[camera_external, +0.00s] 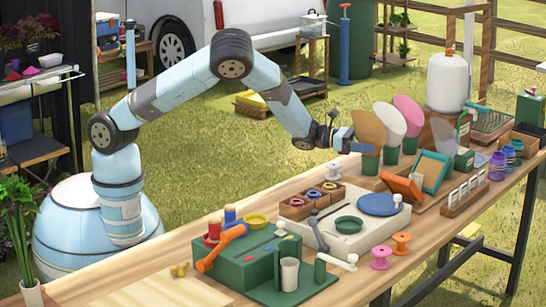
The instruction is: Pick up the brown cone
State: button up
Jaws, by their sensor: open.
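The brown cone (367,128) is a tan, wide-mouthed wrap standing upright in a dark green holder (371,164) on the wooden table. A white cone (390,120) and a pink cone (408,113) stand close beside it to the right. My gripper (352,141) is open at the left side of the brown cone, level with its lower half. The fingertips are small here, and I cannot tell whether they touch the cone or reach around it.
Below my gripper, the table holds a box of spools (311,203) and a cream stand with a blue disc (380,204). A teal frame (430,172) and a white tank (447,82) stand to the right. A green box (246,256) is at the front left.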

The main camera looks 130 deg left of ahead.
jog(key=shift+w+a, duration=0.2)
jog(key=shift+w, duration=0.25)
jog(key=c, duration=1)
jog(key=shift+r, duration=0.15)
